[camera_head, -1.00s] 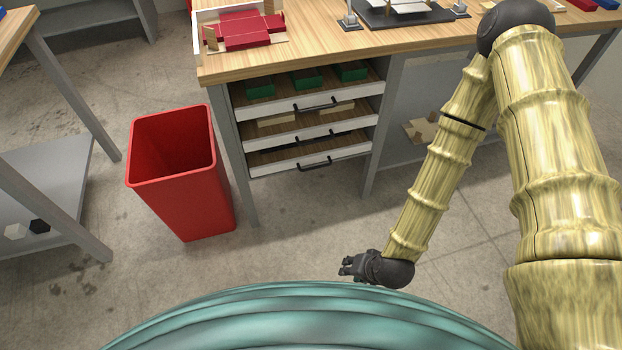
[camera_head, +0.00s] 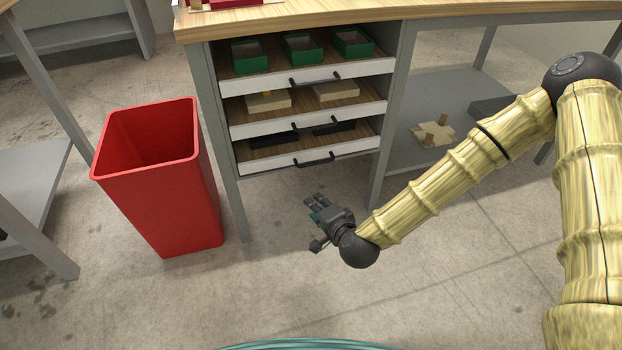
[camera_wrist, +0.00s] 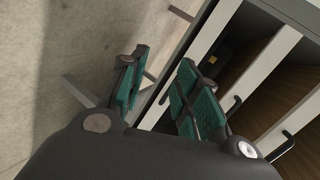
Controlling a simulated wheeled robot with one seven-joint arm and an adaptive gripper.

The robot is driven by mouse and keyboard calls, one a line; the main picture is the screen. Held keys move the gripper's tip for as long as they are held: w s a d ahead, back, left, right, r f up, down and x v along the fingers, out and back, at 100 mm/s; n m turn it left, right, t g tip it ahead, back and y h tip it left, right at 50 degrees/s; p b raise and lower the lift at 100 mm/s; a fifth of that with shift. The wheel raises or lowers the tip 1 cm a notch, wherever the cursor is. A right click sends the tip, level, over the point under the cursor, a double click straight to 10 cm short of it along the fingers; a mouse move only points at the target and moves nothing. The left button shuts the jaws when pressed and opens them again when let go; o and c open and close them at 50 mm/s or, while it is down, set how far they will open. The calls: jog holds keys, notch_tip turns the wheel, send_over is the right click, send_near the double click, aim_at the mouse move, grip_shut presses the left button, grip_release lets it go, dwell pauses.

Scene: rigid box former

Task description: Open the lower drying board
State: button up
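The lower drying board (camera_head: 310,162) is the lowest of three wooden boards with white fronts under the workbench. It holds dark flat pieces, and its front has a dark bar handle (camera_head: 315,161). My gripper (camera_head: 314,222) is below and in front of this handle, apart from it. In the wrist view my gripper (camera_wrist: 160,90) shows two green-padded fingers spread apart with nothing between them. White board fronts and dark handles show at the right of the wrist view; I cannot tell for sure which handle is the lower board's.
The middle board (camera_head: 310,120) holds tan boxes and the top board (camera_head: 305,77) holds green boxes. A red bin (camera_head: 165,190) stands left of the bench. A grey bench leg (camera_head: 378,185) is just right of the boards. The floor (camera_head: 270,290) in front is clear.

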aim_at(311, 165)
jog(key=shift+w+a+f+m+t+h+b, duration=0.15)
jog(key=shift+w+a+m+t+b, duration=0.35)
jog(key=shift+w+b, duration=1.95)
jog(key=shift+w+a+m+t+h+b, duration=0.2)
jog(key=shift+w+m+t+b, duration=0.85)
jog(key=shift+w, duration=2.4)
jog(key=shift+w+a+f+m+t+h+b, duration=0.1)
jog(key=shift+w+a+m+b, duration=0.25)
jog(key=shift+w+b, duration=2.3)
jog(key=shift+w+a+p, duration=0.1)
jog(key=shift+w+p, duration=0.2)
jog(key=shift+p, duration=0.05)
jog(key=shift+c, duration=0.5)
grip_shut()
